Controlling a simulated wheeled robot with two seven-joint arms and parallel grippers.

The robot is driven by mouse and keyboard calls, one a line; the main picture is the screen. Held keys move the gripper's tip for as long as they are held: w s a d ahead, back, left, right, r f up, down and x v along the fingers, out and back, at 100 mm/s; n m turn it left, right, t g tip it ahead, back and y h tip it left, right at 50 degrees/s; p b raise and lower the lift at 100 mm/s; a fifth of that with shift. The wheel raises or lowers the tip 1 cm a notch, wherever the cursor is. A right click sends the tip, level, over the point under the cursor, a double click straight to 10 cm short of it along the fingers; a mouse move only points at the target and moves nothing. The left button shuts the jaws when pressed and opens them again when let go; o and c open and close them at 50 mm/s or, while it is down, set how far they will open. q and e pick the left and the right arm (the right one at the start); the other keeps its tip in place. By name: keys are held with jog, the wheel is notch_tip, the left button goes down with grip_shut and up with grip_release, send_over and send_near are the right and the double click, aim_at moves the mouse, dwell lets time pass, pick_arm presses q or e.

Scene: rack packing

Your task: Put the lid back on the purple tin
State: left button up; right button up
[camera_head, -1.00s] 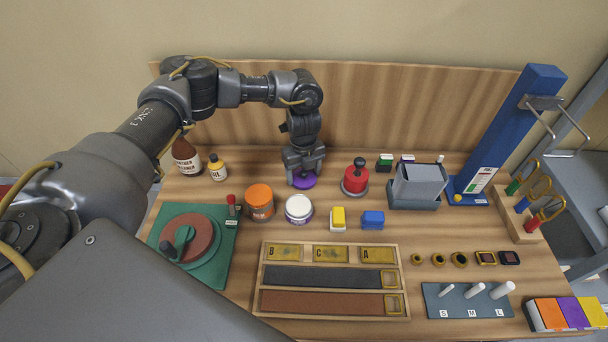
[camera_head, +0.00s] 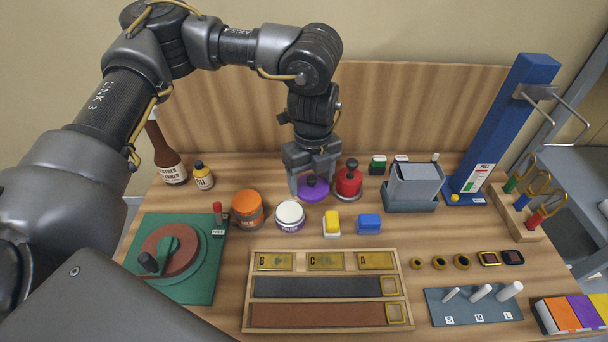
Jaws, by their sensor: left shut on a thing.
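The purple tin (camera_head: 290,218) stands open on the bench, white across its top with a purple band and lettering on its side. The purple lid (camera_head: 316,194) with its dark knob is behind and to the right of the tin, apart from it. My left gripper (camera_head: 313,178) points down and is shut on the lid by its knob. The lid looks level and seems slightly raised, but the gap beneath it is hard to judge. My right gripper is not in view.
A red knobbed object (camera_head: 348,182) stands close to the right of the lid. An orange tin (camera_head: 247,209) is just left of the purple tin. Yellow (camera_head: 332,222) and blue (camera_head: 368,223) blocks lie to its right. A slotted wooden tray (camera_head: 405,262) lies in front.

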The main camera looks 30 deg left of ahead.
pick_arm(q)
jog(key=shift+s+d+r, duration=0.35)
jog(key=shift+s+d, duration=0.15)
jog(key=shift+s+a, duration=0.1)
jog(key=shift+a, duration=0.2)
jog(key=shift+s+a+f+p, duration=0.2)
jog(key=shift+a+f+p, duration=0.15)
jog(key=shift+a, duration=0.45)
jog(key=shift+s+a+f+p, duration=0.2)
jog(key=shift+a+f, duration=0.25)
jog(key=shift+a, duration=0.35)
jog(key=shift+s+a+f+p, duration=0.15)
jog(key=shift+a+f+p, duration=0.25)
jog(key=shift+a, duration=0.4)
jog(key=shift+a+f+b, duration=0.15)
jog(key=shift+f+b, duration=0.5)
notch_tip(320, 180, down, 2)
jog(key=shift+f+b, duration=0.25)
jog(key=shift+b, duration=1)
jog(key=shift+f+b, duration=0.45)
jog(key=shift+f, duration=0.45)
